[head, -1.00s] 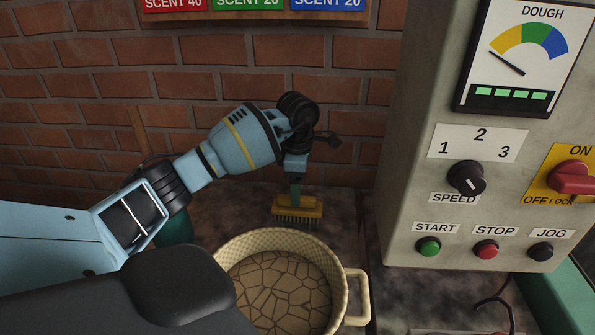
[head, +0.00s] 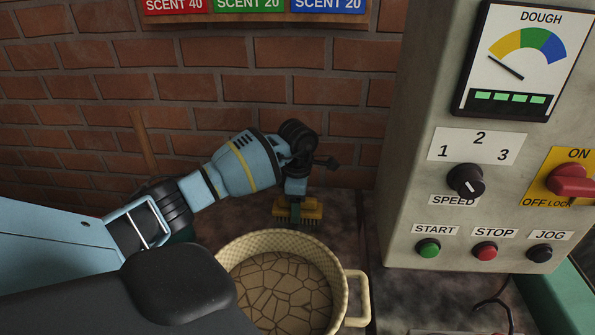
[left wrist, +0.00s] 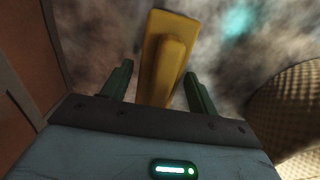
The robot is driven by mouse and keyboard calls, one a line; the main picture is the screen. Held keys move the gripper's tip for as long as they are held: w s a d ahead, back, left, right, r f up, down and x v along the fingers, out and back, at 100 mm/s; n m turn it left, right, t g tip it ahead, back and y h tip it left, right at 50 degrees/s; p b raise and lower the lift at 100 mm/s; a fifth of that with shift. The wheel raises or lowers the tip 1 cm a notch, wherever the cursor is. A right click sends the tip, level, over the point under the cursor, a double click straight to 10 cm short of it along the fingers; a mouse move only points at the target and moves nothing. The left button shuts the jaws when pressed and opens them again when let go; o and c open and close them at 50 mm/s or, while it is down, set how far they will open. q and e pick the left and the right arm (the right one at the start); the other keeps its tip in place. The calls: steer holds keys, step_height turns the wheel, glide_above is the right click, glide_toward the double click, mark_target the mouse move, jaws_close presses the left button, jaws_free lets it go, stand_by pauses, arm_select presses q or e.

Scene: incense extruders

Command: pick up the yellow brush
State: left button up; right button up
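The yellow brush (head: 312,208) lies on the dark stone surface by the brick wall, behind the woven basket, with dark bristles facing down. My left gripper (head: 294,210) is right above and at the brush. In the left wrist view the yellow brush (left wrist: 165,62) runs between the two green fingers of my left gripper (left wrist: 157,88). The fingers are apart, with a gap on each side of the brush's raised grip. My right gripper is not in view.
A cream woven basket (head: 358,290) with cracked brown contents stands in front of the brush. A grey control machine (head: 405,190) with knobs and buttons stands to the right. The brick wall (head: 230,90) is close behind, with a wooden handle (head: 144,142) leaning at left.

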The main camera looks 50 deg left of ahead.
arm_select(q)
steer(key=c, duration=0.8)
steer(key=shift+r, duration=0.1)
step_height(320, 180, up, 10)
steer(key=shift+f, duration=0.1)
